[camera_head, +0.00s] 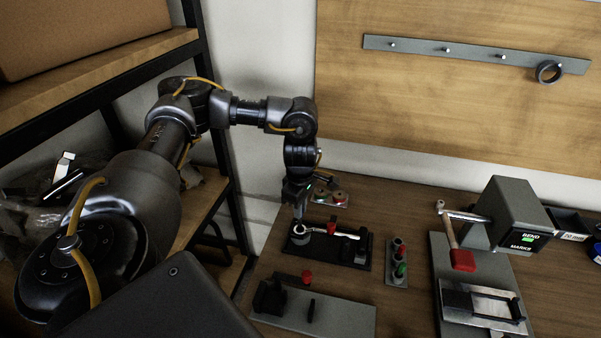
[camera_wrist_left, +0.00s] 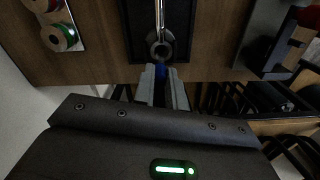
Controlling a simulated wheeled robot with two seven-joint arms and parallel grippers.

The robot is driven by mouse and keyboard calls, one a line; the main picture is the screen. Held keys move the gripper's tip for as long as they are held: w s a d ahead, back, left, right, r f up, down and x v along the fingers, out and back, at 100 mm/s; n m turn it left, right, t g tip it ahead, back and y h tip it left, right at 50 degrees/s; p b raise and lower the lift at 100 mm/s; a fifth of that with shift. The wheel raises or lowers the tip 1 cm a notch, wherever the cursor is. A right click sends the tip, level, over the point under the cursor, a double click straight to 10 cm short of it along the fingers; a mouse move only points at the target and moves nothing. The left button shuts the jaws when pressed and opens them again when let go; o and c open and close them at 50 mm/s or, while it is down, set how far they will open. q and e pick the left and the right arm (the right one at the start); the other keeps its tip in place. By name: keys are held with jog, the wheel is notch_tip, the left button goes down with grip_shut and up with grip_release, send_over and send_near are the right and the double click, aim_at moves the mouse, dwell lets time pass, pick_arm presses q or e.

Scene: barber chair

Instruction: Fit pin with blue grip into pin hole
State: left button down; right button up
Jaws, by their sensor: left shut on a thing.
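In the head view my left gripper (camera_head: 299,214) points down over the left end of a black tray (camera_head: 352,260). The pin below the grip is hidden. Just beyond the grip is a grey ring (camera_wrist_left: 160,50) with a dark centre, at the end of a silver tool in the tray (camera_head: 335,232). I cannot tell whether the pin touches the ring, or which opening is the pin hole. My right gripper is in neither view.
A small rack (camera_head: 397,270) with red and green parts stands right of the tray. A grey fixture (camera_head: 335,316) with a red knob (camera_head: 306,277) lies in front. A grey machine (camera_head: 510,214) with a red-handled lever (camera_head: 462,259) is at right. Shelving (camera_head: 226,150) stands at left.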

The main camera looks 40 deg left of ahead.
aim_at(300, 226)
pick_arm(q)
jog(key=shift+f, duration=0.65)
jog(key=shift+d+f, duration=0.1)
jog(key=shift+f, duration=0.3)
notch_tip(300, 226, down, 2)
jog(key=shift+f+p, duration=0.15)
jog(key=shift+p, duration=0.3)
jog(key=shift+f, duration=0.35)
jog(key=shift+f, duration=0.1)
jog(key=c, duration=1.4)
grip_release()
jog(key=shift+c, duration=0.2)
